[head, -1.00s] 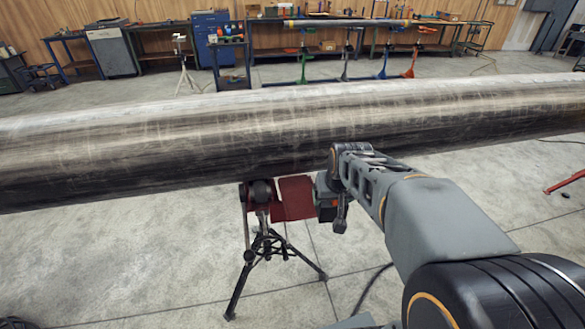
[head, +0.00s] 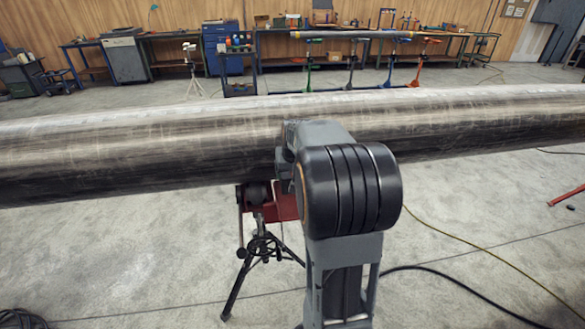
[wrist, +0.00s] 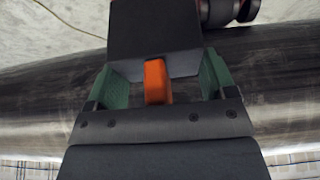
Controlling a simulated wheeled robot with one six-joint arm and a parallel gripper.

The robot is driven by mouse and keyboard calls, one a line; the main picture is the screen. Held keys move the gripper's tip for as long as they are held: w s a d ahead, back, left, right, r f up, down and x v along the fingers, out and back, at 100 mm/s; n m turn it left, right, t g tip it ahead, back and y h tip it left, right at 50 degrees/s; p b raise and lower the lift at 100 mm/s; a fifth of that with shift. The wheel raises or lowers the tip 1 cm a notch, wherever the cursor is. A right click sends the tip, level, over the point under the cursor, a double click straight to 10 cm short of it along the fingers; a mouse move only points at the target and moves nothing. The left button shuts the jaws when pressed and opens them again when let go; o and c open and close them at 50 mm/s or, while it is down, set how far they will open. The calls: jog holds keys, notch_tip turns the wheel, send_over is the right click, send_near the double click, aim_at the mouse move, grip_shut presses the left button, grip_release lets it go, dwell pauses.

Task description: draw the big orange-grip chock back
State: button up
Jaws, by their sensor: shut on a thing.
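The chock (wrist: 155,30) shows in the wrist view as a dark block with an orange grip (wrist: 155,80) pointing back toward my palm. My gripper (wrist: 164,78) has green fingers, one on each side of the grip, and is shut on the chock. Gaps show between the fingers and the orange part, so the exact contact is hard to see. The big steel pipe (wrist: 270,85) lies just behind the block. In the head view my arm hides the gripper and the chock.
The long pipe (head: 130,150) spans the head view. A black tripod stand (head: 262,245) is under it, with a dark red piece (head: 284,205) beside its head. A red bar (head: 566,196) and cables lie on the right floor. Workbenches line the back wall. The left floor is mostly clear.

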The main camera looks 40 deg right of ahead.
jog(key=shift+w+d+f, duration=0.2)
jog(key=shift+w+d, duration=0.1)
jog(key=shift+d, duration=0.35)
jog(key=shift+f+b, duration=2.7)
jog(key=shift+f, duration=0.9)
jog(key=shift+f, duration=0.25)
jog(key=shift+r, duration=0.1)
jog(key=o, duration=0.9)
jog(key=shift+c, duration=0.2)
jog(key=o, duration=0.3)
jog(key=shift+a, duration=0.1)
